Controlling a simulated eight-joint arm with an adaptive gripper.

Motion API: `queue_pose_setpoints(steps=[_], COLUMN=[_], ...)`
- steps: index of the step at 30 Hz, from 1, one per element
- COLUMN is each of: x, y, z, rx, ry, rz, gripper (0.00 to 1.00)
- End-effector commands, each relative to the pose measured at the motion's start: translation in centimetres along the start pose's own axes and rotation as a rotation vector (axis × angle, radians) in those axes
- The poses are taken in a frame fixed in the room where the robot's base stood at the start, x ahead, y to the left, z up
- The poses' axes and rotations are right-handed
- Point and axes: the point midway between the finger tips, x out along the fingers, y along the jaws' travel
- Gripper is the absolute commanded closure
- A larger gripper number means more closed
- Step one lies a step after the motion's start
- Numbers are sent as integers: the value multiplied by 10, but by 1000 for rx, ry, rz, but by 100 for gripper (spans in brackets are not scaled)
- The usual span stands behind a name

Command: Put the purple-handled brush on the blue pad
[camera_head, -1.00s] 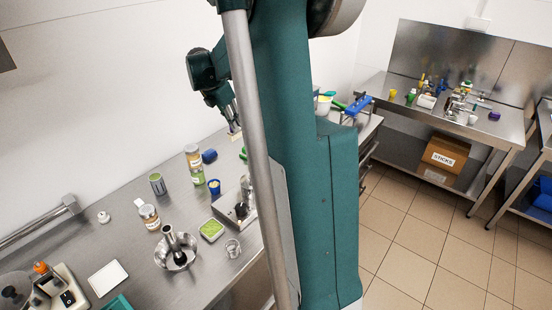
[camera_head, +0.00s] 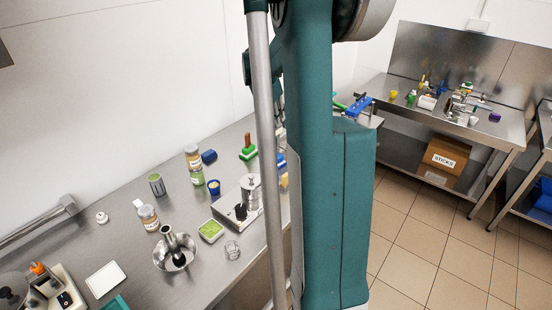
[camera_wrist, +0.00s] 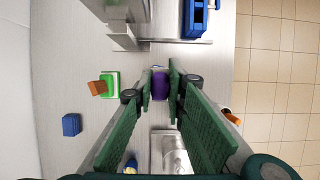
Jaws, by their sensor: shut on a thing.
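My gripper (camera_wrist: 159,84) shows in the wrist view, its green fingers closed on the purple handle (camera_wrist: 159,86) of the brush. The brush's bristles are hidden below the handle. A thin sliver of blue (camera_wrist: 158,67) shows just past the handle; I cannot tell if it is the blue pad's edge. In the head view my gripper and the brush are hidden behind my column. A small blue patch (camera_head: 281,160), perhaps the pad, shows beside the column on the steel counter (camera_head: 215,275). I cannot tell whether the brush touches anything.
A green block with a brown handle (camera_head: 248,150) stands to the left of the fingers, also in the wrist view (camera_wrist: 111,85). A blue cup (camera_head: 209,156), jars (camera_head: 193,157) and a steel machine (camera_head: 240,212) stand nearby. A blue rack (camera_wrist: 195,19) lies beyond the gripper.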

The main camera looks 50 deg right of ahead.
Motion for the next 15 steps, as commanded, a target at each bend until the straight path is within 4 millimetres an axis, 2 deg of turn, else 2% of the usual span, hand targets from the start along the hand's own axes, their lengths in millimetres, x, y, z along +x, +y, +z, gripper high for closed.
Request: queue_pose_setpoints(steps=[6, 15], x=[22, 25], y=[0, 0], z=[-9, -10], rx=[0, 0], ry=[0, 0], rz=[0, 0], gripper=[98, 98])
